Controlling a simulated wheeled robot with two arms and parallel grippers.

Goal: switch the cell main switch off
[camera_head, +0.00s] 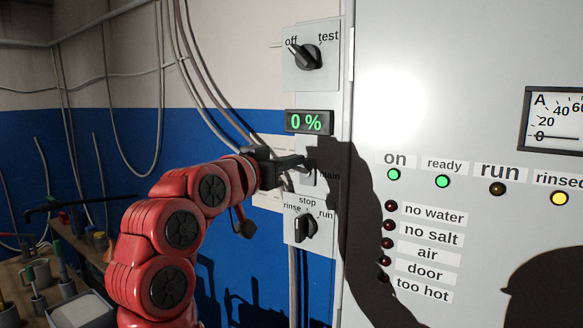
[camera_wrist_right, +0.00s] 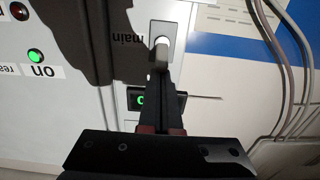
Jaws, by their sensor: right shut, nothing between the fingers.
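The main switch sits on a pale plate (camera_head: 308,181) beside the label "main", left of the grey cabinet. In the head view its lever is largely hidden by my gripper and shadow. In the right wrist view, which is upside down, the pale lever (camera_wrist_right: 161,52) stands out from its white plate (camera_wrist_right: 163,32). My right gripper (camera_head: 301,160) is shut and empty, its fingertips (camera_wrist_right: 163,74) at the lever's end; I cannot tell whether they touch. My left gripper is not in view.
The "0 %" display (camera_head: 309,122) and off/test knob (camera_head: 307,56) are above; the rinse/stop/run knob (camera_head: 306,227) is below. On the cabinet (camera_head: 450,110), the on lamp (camera_head: 394,174), ready lamp (camera_head: 442,182) and yellow rinsed lamp (camera_head: 559,198) are lit. Cables hang at left.

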